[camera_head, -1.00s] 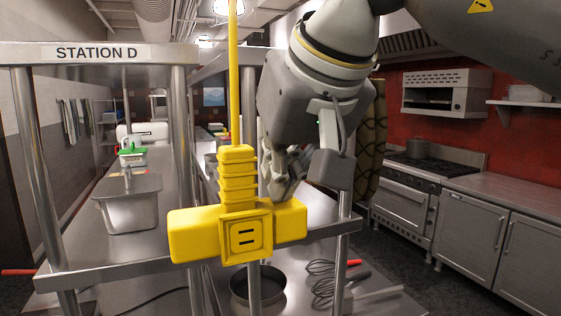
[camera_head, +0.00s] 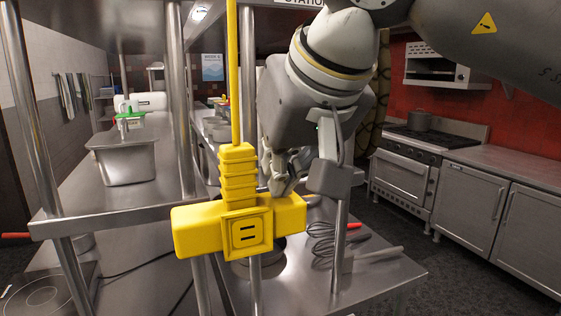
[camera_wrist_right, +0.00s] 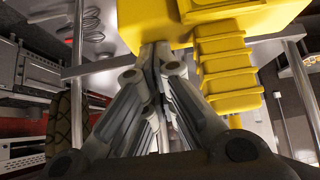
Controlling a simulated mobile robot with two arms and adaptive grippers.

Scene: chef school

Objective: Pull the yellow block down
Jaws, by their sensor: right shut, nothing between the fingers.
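The yellow block (camera_head: 196,229) hangs at the lower end of a yellow cord (camera_head: 233,80). It has a ribbed neck and a socket face on its front. In the right wrist view the block (camera_wrist_right: 262,14) fills the top. My right gripper (camera_head: 278,190) is at the right part of the block, behind and above its top edge. In the right wrist view its fingers (camera_wrist_right: 158,52) are together, with their tips at the block's edge; nothing shows between them. Whether they touch the block I cannot tell. My left gripper is out of view.
A steel table with upright posts (camera_head: 183,100) and a rail (camera_head: 110,219) stands close behind the block. Whisks (camera_head: 325,240) lie on the lower surface. A steel pan (camera_head: 122,163) is on the left. A stove (camera_head: 408,170) and cabinets stand at the right.

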